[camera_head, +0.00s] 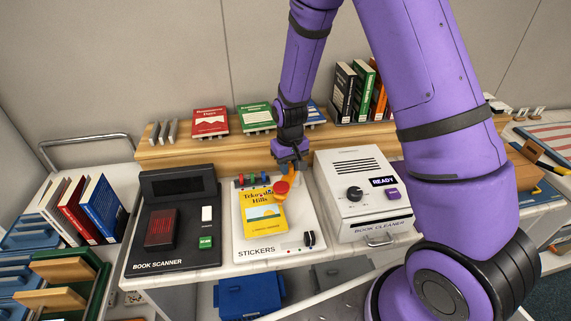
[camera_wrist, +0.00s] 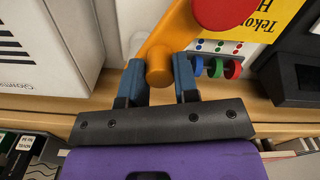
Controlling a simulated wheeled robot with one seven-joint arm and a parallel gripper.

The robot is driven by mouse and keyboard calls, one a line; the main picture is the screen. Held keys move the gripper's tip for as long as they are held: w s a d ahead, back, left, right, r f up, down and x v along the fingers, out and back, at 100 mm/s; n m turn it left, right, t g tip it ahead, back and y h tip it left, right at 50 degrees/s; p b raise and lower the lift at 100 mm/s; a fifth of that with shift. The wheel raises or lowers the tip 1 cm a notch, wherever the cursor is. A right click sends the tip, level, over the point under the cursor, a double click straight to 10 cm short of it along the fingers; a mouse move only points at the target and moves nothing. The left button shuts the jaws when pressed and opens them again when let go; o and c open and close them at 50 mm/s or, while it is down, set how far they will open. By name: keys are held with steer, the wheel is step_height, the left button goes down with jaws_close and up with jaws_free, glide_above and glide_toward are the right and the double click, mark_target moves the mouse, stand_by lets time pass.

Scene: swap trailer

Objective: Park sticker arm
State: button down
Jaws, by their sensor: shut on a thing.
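My gripper (camera_head: 289,158) is over the back right of the white STICKERS station (camera_head: 300,232). Its blue fingers, also in the wrist view (camera_wrist: 160,82), are shut on the orange sticker arm (camera_wrist: 178,30) near its rounded end. The arm's red round head (camera_wrist: 226,8) reaches over the yellow book (camera_head: 262,222) lying on the station; in the head view the red head (camera_head: 281,188) covers part of the book's title. I cannot tell whether the head touches the book. Red, green and blue rolls (camera_wrist: 216,67) sit at the station's back edge.
The black book scanner (camera_head: 173,215) stands left of the station, and the white book cleaner (camera_head: 362,195) with a READY display stands close on the right. A wooden shelf (camera_head: 225,144) with books runs behind. Blue bins (camera_head: 250,296) are below the counter.

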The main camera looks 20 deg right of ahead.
steer(key=n, duration=0.1)
steer(key=d+n, duration=0.1)
steer(key=n, duration=0.1)
steer(key=shift+s+d, duration=0.2)
steer(key=shift+s, duration=0.2)
steer(key=shift+s+d+n, duration=0.1)
steer(key=shift+d+n, duration=0.15)
steer(key=shift+n, duration=0.4)
steer(key=shift+d+n, duration=0.2)
steer(key=shift+n, duration=0.45)
steer(key=c, duration=0.9)
jaws_free()
steer(key=shift+r, duration=0.1)
step_height(320, 180, up, 11)
steer(key=shift+f, duration=0.2)
